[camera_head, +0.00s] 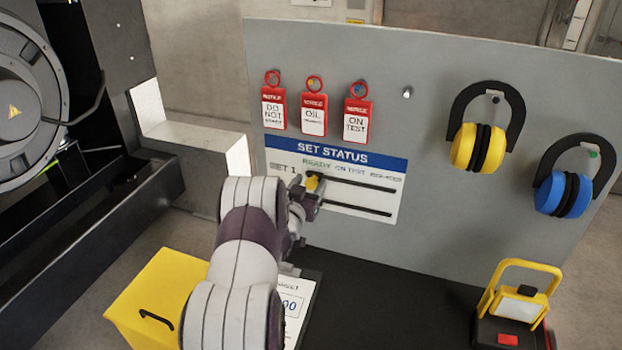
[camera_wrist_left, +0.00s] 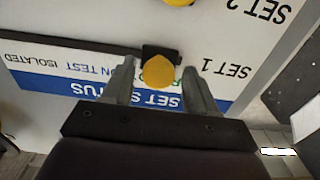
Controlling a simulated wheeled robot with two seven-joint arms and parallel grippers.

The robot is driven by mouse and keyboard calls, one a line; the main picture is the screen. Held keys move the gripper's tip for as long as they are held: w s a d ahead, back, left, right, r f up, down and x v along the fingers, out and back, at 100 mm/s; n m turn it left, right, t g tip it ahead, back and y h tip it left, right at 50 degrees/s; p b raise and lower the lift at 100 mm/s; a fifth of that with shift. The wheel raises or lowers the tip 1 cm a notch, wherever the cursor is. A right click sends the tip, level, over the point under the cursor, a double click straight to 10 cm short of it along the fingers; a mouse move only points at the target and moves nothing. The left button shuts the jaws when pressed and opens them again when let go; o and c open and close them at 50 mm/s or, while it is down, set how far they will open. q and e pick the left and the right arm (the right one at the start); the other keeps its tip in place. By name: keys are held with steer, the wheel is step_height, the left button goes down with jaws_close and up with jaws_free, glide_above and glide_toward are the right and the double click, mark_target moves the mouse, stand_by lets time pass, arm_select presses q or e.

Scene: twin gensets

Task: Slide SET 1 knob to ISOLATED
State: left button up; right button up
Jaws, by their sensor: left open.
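The SET STATUS board (camera_head: 350,206) is on the grey panel, with two dark horizontal slots and the labels READY, ON TEST and ISOLATED. The yellow SET 1 knob (camera_head: 312,183) is at the left end of the upper slot, by READY. In the left wrist view the SET 1 knob (camera_wrist_left: 158,71) sits between the two fingers of my left gripper (camera_wrist_left: 157,80), which are apart, one on each side. My left gripper (camera_head: 308,196) is open at the board in the head view. Another yellow knob (camera_wrist_left: 178,2) is at the wrist view's top edge. My right gripper is not in view.
Red tags (camera_head: 314,108) hang above the board. Yellow earmuffs (camera_head: 480,145) and blue earmuffs (camera_head: 565,192) hang at the right. A yellow box (camera_head: 150,300) is at lower left, and a yellow-framed work lamp (camera_head: 517,300) stands on the dark bench (camera_head: 400,305).

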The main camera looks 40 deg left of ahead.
mark_target(350, 181)
arm_select(q)
steer(key=shift+w+d+r, duration=0.15)
steer(key=shift+r, duration=0.1)
steer(key=shift+w, duration=0.15)
steer(key=shift+w+a+f, duration=0.4)
steer(key=shift+d+r, duration=0.15)
jaws_close()
steer(key=d+b, duration=0.1)
steer(key=d, duration=0.1)
steer(key=w+d, duration=0.1)
steer(key=d, duration=0.2)
steer(key=w+d+b, duration=0.1)
steer(key=d, duration=0.2)
steer(key=shift+w+b, duration=0.2)
steer(key=shift+b, duration=0.15)
steer(key=shift+w+d, duration=0.1)
steer(key=shift+d, duration=0.25)
steer(key=shift+a, duration=0.1)
